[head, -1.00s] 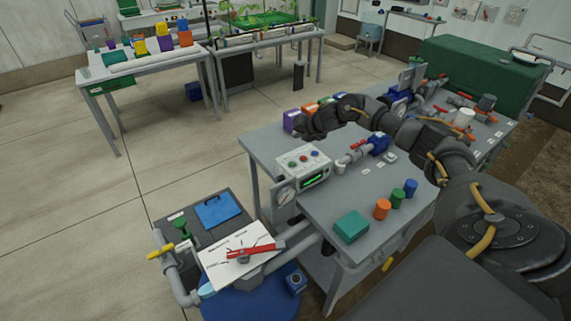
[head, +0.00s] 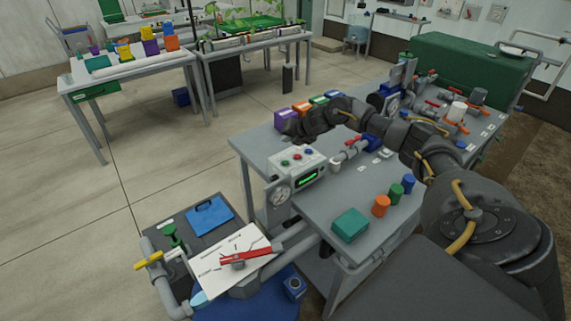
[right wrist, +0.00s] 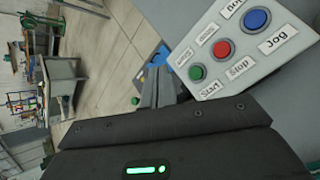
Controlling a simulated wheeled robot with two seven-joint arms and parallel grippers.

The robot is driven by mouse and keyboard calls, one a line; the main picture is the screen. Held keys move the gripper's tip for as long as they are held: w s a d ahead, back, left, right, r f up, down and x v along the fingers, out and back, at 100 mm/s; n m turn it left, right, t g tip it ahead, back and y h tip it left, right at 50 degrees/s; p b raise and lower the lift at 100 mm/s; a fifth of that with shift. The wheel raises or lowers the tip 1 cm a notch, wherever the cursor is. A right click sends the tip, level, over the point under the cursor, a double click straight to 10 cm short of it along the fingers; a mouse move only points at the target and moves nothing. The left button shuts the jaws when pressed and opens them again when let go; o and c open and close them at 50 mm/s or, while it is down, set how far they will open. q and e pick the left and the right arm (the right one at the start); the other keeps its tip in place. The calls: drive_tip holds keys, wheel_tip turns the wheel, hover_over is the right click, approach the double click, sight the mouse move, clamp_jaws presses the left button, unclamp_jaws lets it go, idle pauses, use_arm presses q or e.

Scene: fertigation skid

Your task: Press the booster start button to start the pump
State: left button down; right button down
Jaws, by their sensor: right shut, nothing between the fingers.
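The pale grey control box (head: 290,171) sits on the near left edge of the grey bench. Its green Start button (right wrist: 197,71), red Stop button (right wrist: 222,49) and blue Jog button (right wrist: 257,19) show with labels in the right wrist view. In the head view the green button (head: 284,163) is the leftmost of the three. My right gripper (head: 287,134) is just behind and above the box. Its fingers (right wrist: 157,88) are shut and empty, to the left of the Start button in the wrist view; no contact shows. My left gripper is out of view.
A round gauge (head: 281,193) stands at the box's left side. A teal block (head: 350,224) and coloured cylinders (head: 381,205) sit on the near bench. A purple block (head: 286,118) stands close behind the gripper.

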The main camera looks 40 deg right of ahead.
sight(288, 164)
wheel_tip(288, 164, down, 8)
drive_tip(key=b, duration=0.5)
drive_tip(key=shift+b, duration=0.4)
drive_tip(key=shift+f, duration=0.1)
idle(1.4)
drive_tip(key=shift+f, duration=0.35)
drive_tip(key=shift+f+b, duration=0.4)
drive_tip(key=shift+b, duration=0.2)
idle(0.4)
drive_tip(key=shift+a, duration=0.1)
drive_tip(key=shift+r+p, duration=0.65)
drive_tip(key=shift+r, duration=0.15)
drive_tip(key=shift+r, duration=0.1)
drive_tip(key=shift+r+p, duration=1.95)
drive_tip(key=shift+r, duration=0.45)
